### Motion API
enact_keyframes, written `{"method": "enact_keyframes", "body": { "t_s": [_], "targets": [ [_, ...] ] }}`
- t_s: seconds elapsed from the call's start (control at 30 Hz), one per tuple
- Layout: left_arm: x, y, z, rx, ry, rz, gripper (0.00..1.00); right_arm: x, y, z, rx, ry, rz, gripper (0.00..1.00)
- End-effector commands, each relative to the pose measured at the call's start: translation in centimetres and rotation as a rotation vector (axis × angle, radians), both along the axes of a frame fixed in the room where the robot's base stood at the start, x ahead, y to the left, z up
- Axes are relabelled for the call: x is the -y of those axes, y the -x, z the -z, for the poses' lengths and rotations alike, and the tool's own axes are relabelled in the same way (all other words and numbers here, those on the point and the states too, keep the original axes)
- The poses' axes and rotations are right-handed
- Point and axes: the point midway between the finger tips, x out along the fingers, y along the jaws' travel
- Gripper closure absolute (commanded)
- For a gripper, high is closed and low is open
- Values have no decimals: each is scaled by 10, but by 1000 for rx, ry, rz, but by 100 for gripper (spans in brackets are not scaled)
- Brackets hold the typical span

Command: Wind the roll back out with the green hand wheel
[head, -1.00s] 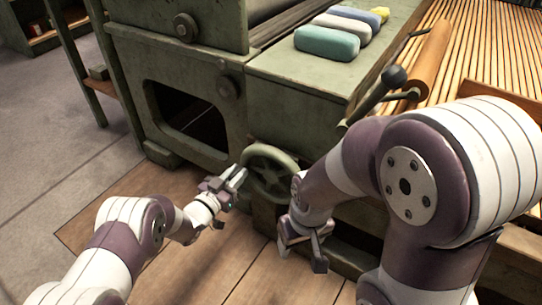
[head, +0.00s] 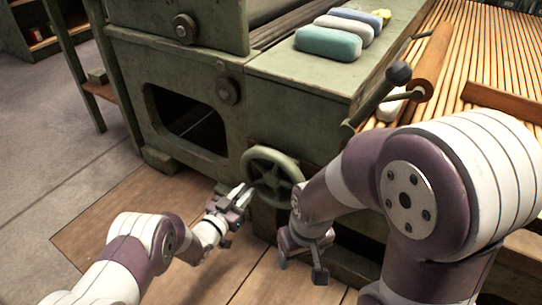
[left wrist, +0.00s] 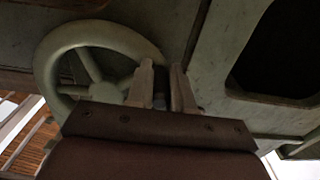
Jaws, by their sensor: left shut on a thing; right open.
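The green hand wheel (head: 249,160) stands on the front of the green machine, low down and upright. My left gripper (head: 246,193) is at the wheel's lower left edge, shut on it. In the left wrist view the wheel (left wrist: 58,52) shows its spokes, and my left gripper's fingers (left wrist: 162,88) stand at its right edge; the exact contact is hard to see. My right gripper (head: 303,265) is open and empty, below and right of the wheel, apart from it. A brown roll (head: 432,62) lies on the slatted apron at the upper right.
Three soft bundles, teal (head: 328,43) in front, lie on the machine top (head: 290,78). A brown board (head: 500,102) lies across the slats (head: 480,50). The wooden floor (head: 125,215) is clear at the left.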

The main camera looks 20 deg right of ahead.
Motion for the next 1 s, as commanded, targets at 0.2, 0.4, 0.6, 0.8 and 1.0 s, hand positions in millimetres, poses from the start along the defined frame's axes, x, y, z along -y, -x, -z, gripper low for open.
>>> {"method": "enact_keyframes", "body": {
  "t_s": [0.2, 0.4, 0.6, 0.8, 1.0],
  "targets": [
    [12, 11, 11, 9, 4, 11, 100, 0, 0, 7, 0, 0, 0, 33],
    [12, 11, 10, 9, 4, 9, 100, 0, 0, 7, 0, 0, 0, 33],
    [22, 23, 18, 7, 5, 11, 100, 0, 0, 7, 0, 0, 0, 33],
    [34, 38, 25, 9, 6, 9, 100, 0, 0, 9, 0, 0, 0, 33],
    [34, 38, 26, 7, 4, 7, 100, 0, 0, 8, 0, 0, 0, 33]
  ]
}}
